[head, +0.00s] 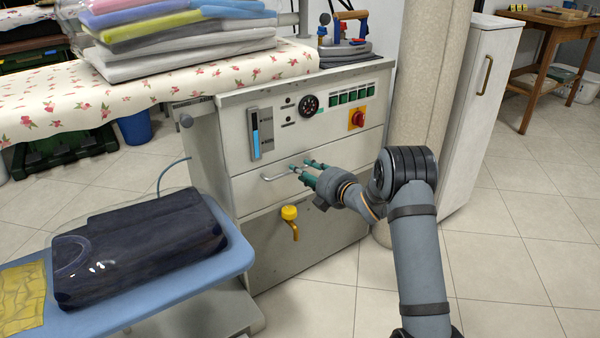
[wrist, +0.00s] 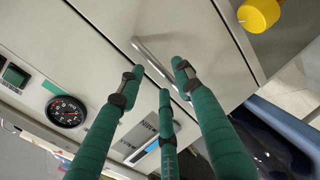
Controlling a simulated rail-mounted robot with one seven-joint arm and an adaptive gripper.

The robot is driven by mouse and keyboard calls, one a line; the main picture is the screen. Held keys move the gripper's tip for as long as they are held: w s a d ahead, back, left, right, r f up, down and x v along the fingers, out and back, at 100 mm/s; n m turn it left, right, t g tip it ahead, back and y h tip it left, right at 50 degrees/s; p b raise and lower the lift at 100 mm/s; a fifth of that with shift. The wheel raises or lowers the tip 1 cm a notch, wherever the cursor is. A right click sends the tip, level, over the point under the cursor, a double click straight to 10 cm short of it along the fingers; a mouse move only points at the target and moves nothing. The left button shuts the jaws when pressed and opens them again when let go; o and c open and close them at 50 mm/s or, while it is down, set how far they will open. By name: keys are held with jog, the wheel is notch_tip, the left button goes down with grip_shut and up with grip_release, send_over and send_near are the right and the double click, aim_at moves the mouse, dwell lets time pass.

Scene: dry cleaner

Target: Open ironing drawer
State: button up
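The ironing drawer (head: 250,197) is a pale grey front in the ironing station, below the control panel. It looks shut, flush with the cabinet. Its curved metal handle (head: 276,177) runs across the front; it also shows in the wrist view (wrist: 154,57). My gripper (head: 302,167) is at the right part of the handle, with its green fingers pointing at the drawer. In the wrist view the fingers (wrist: 158,72) are spread apart, with the handle bar passing between their tips. I cannot tell whether any finger touches the bar.
A yellow knob (head: 289,213) sticks out below the drawer. A red switch (head: 357,119) and a gauge (head: 309,104) sit above it. A blue board (head: 200,275) with a dark folded garment (head: 140,245) stands at front left. A column (head: 424,70) stands right of the station.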

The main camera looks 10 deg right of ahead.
jog(key=shift+x, duration=1)
jog(key=shift+c, duration=1.3)
grip_shut()
